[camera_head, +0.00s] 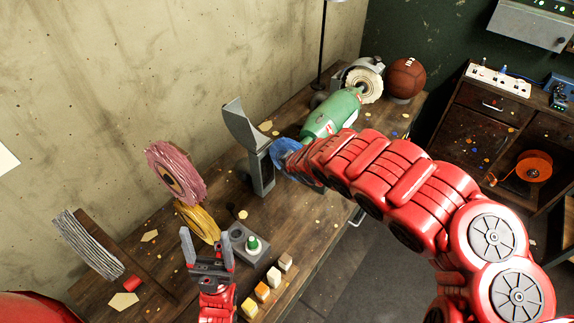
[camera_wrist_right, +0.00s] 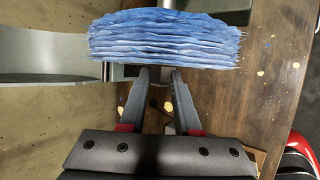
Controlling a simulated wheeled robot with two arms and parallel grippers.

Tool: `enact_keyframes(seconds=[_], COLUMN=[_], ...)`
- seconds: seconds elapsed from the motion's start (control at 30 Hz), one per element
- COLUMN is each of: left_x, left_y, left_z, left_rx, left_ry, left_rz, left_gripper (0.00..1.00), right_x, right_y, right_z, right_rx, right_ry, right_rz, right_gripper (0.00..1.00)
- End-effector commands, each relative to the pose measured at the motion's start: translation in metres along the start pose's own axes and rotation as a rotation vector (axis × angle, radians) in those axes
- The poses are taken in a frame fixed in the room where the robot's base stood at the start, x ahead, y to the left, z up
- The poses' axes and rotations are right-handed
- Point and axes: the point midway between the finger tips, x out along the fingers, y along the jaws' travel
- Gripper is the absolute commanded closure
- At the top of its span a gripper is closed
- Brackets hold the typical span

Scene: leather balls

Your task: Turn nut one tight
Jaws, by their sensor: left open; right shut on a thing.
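The polishing machine has a green motor body (camera_head: 331,116), a white wheel (camera_head: 363,84) at its far end and a blue wheel (camera_head: 283,154) at its near end. The blue wheel also fills the top of the right wrist view (camera_wrist_right: 163,38). My right gripper (camera_wrist_right: 160,74) is at the face of the blue wheel, its fingers shut on a small part at the wheel's centre, seemingly the nut, mostly hidden. In the head view my right arm hides that gripper. My left gripper (camera_head: 205,248) is open and empty, fingers up, over the near bench.
A grey stand with a hood (camera_head: 246,135) is beside the blue wheel. A grey block with a green knob (camera_head: 253,243), coloured bars (camera_head: 262,291), a pink wheel (camera_head: 177,172), a yellow wheel (camera_head: 198,222) and a grey wheel (camera_head: 88,243) are nearby. A brown ball (camera_head: 406,77) sits at the far end.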

Motion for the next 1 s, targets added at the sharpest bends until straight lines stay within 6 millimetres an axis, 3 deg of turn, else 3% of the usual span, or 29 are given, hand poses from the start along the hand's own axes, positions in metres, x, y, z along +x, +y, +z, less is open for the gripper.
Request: enact_keyframes(seconds=[0.53, 0.57, 0.7, 1.0], left_x=[-0.0003, -0.0004, -0.0003, 0.0001], left_y=[0.0000, 0.0000, 0.0000, 0.0000], left_z=[0.0000, 0.0001, 0.0000, 0.0000], left_rx=[0.000, 0.000, 0.000, 0.000], left_ry=[0.000, 0.000, 0.000, 0.000], left_rz=[0.000, 0.000, 0.000, 0.000], left_gripper=[0.25, 0.25, 0.25, 0.25], right_x=[0.0003, 0.0003, 0.0002, -0.0002], right_y=[-0.0011, -0.0011, -0.0008, 0.0005], right_z=[0.0003, 0.0003, 0.0003, 0.0000], right_rx=[0.006, 0.006, 0.005, 0.005], right_ry=[-0.001, -0.001, -0.001, 0.000], right_rz=[0.010, 0.010, 0.010, 0.011], right_gripper=[1.00, 0.63, 0.39, 0.39])
